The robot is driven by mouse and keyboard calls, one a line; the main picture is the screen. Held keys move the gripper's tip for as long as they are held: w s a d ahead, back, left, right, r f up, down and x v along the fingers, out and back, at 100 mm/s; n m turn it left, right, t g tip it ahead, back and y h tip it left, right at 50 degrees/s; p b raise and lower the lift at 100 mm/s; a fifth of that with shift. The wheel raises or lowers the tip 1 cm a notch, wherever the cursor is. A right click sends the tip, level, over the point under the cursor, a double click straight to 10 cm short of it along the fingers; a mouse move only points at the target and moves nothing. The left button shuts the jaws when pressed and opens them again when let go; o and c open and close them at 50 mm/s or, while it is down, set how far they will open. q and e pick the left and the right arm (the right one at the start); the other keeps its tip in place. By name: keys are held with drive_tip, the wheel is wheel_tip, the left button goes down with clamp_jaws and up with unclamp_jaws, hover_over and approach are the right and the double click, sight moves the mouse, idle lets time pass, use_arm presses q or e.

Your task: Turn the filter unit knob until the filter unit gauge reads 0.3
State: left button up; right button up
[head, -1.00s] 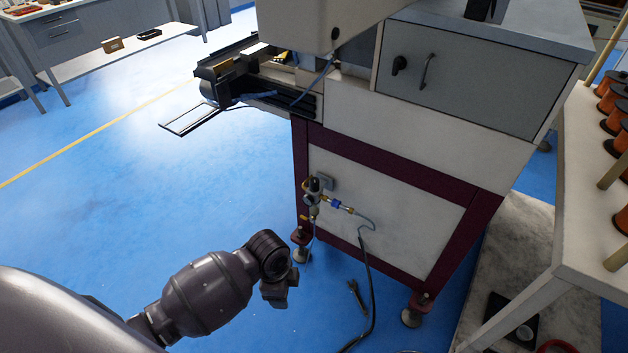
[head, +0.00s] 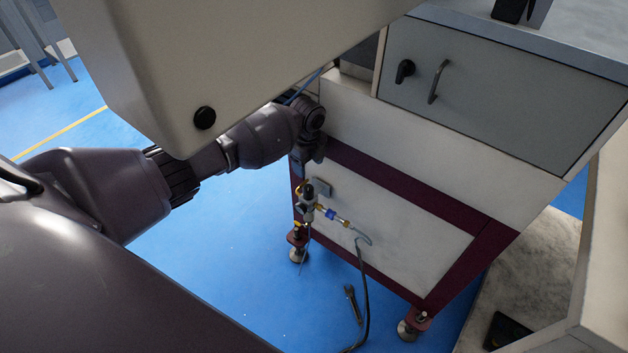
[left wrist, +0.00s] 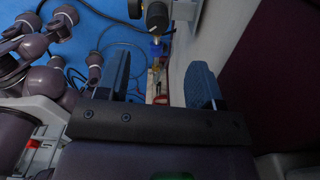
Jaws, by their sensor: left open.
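The filter unit (head: 312,204) is mounted on the pale side panel of the machine's lower frame. Its dark knob (head: 308,190) sits at the top. The knob also shows at the upper edge of the left wrist view (left wrist: 157,17), beyond the fingers. The gauge face cannot be made out, so its reading is hidden from me. My left gripper (head: 312,156) is just above the filter unit in the head view, near the maroon frame. In the left wrist view the two blue fingertips (left wrist: 158,82) stand apart with nothing between them, short of the knob.
The machine's pale housing (head: 250,60) overhangs my left arm. The maroon frame (head: 400,186) and side panel (head: 415,235) are close beside the gripper. A dark hose (head: 362,290) runs down to the floor near a wrench (head: 353,305). Blue floor is clear at left.

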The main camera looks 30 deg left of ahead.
sight(308, 188)
use_arm(q)
drive_tip(key=f, duration=0.2)
drive_tip(key=f+b, duration=0.1)
drive_tip(key=f, duration=0.1)
drive_tip(key=shift+s, duration=0.35)
wheel_tip(308, 188, down, 5)
drive_tip(key=shift+f+b, duration=0.1)
drive_tip(key=shift+b, duration=0.7)
drive_tip(key=shift+w+f, duration=0.15)
drive_tip(key=shift+f, duration=0.55)
use_arm(e)
drive_tip(key=shift+s+d+f+g, duration=0.15)
drive_tip(key=shift+s+f, duration=0.1)
drive_tip(key=shift+f, duration=0.55)
drive_tip(key=shift+s+d+f+g, duration=0.15)
drive_tip(key=shift+s+f, duration=0.1)
drive_tip(key=shift+f, duration=0.5)
use_arm(q)
drive_tip(key=shift+c, duration=0.4)
use_arm(e)
drive_tip(key=shift+a, duration=0.1)
use_arm(q)
drive_tip(key=c, duration=0.9)
drive_tip(key=shift+o, duration=0.2)
use_arm(e)
drive_tip(key=shift+a, duration=0.1)
